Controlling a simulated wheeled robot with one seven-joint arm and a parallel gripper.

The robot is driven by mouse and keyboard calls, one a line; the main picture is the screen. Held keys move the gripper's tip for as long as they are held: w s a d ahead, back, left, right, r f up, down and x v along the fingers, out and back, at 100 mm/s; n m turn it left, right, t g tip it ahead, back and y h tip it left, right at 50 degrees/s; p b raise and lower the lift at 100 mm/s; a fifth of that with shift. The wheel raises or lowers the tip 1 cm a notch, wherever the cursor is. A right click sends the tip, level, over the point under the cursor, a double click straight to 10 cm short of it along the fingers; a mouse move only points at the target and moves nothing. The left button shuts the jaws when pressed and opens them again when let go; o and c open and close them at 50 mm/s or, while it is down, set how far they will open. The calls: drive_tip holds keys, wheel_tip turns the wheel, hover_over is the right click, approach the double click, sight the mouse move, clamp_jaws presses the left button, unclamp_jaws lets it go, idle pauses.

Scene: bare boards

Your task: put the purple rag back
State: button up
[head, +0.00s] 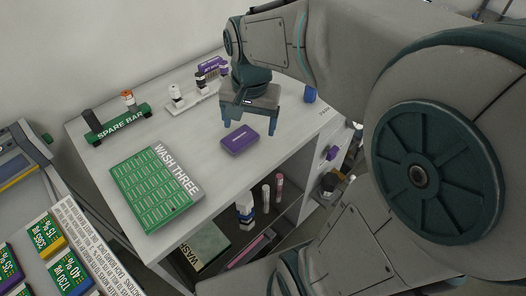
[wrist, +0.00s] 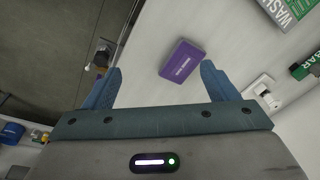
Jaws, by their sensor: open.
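A flat purple block-like piece (head: 240,140) with small white lettering, which I take for the folded purple rag, lies on the pale bench top (head: 215,125). It also shows in the wrist view (wrist: 182,62), lying flat. My gripper (head: 249,123) is open and empty, pointing down above the purple piece. In the wrist view my gripper's fingertips (wrist: 161,70) are apart, with the purple piece just beyond them, nearer the right finger. Neither finger visibly touches it. Another small purple piece (head: 331,153) shows at the bench's right side.
A green "WASH THREE" tray (head: 157,190) lies at the front left of the bench. A green "SPARE BAR" rack (head: 118,125) and a white rack (head: 192,100) stand behind. A blue object (head: 310,95) stands to the right. An open shelf (head: 232,238) with bottles is below.

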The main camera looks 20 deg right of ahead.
drive_tip(key=s+f+n+t, duration=0.1)
drive_tip(key=s+f+n, duration=0.1)
drive_tip(key=s+n, duration=0.4)
drive_tip(key=shift+s, duration=1.65)
